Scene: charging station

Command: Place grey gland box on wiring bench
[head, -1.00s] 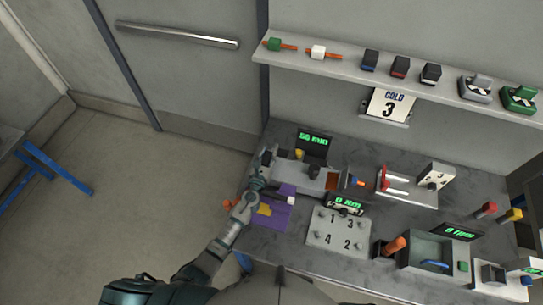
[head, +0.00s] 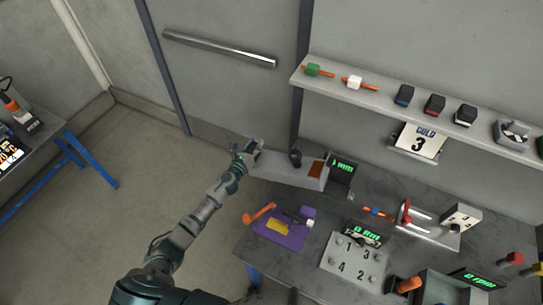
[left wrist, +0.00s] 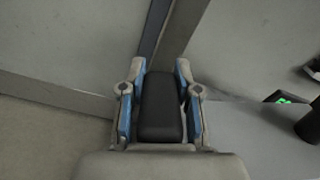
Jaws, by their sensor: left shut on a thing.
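My left gripper (head: 249,151) is near the left end of the long grey device on the near bench in the head view. It is shut on a dark grey block (left wrist: 161,105), which shows between the blue-lined fingers in the left wrist view (left wrist: 160,95). I cannot tell from its visible face whether this is the grey gland box. A second bench (head: 48,148) with blue legs stands at the left edge of the head view, partly cut off. I cannot tell for certain which bench is the wiring bench. My right gripper is not in view.
The near bench (head: 235,250) carries a long grey device (head: 290,172), a purple mat (head: 280,235) and a numbered plate (head: 352,262). A wall shelf (head: 375,98) holds several small parts, including a grey and black one (head: 511,133). Open floor (head: 140,190) lies between the benches.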

